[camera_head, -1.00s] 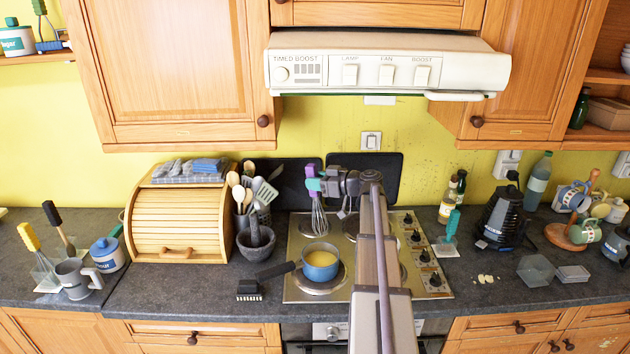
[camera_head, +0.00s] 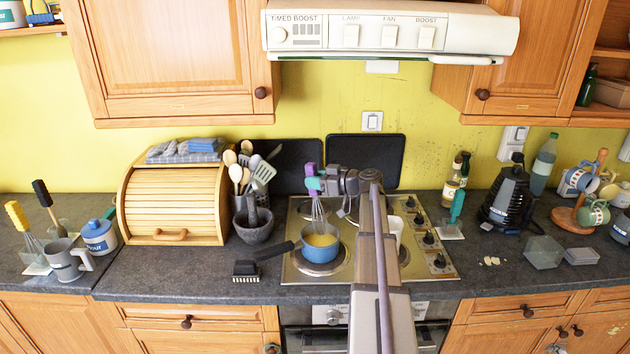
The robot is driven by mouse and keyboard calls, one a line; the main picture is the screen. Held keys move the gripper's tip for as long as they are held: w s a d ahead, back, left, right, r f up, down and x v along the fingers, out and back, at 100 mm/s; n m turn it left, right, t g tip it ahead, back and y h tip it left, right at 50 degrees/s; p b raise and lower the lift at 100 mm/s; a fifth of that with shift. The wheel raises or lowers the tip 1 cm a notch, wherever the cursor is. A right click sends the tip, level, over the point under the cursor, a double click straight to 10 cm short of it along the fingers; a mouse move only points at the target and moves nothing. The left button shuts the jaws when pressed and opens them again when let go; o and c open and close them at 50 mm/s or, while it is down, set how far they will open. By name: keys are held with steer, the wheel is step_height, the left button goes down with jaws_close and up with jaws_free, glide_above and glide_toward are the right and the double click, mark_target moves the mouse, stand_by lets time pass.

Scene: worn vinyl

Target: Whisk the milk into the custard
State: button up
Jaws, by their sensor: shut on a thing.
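My gripper (camera_head: 314,183), with teal fingers, is shut on the purple handle of a whisk (camera_head: 317,209). The whisk is roughly upright, wires down, over the blue saucepan (camera_head: 320,255). Its wire end reaches the rim area of the pan; I cannot tell whether it touches the custard. Yellow custard (camera_head: 320,240) lies in the pan, which stands on the steel hob with its black handle to the left. A white vessel (camera_head: 397,228) on the hob is partly hidden behind my arm; I cannot see its contents. No milk is identifiable.
A dark mortar (camera_head: 254,227), a utensil pot and a wooden bread bin (camera_head: 175,205) stand left of the hob. A black brush (camera_head: 246,270) lies near the front. The range hood (camera_head: 390,32) overhangs the hob.

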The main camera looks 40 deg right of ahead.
mark_target(315, 195)
steer(key=shift+f+b, duration=2.4)
steer(key=shift+f, duration=0.4)
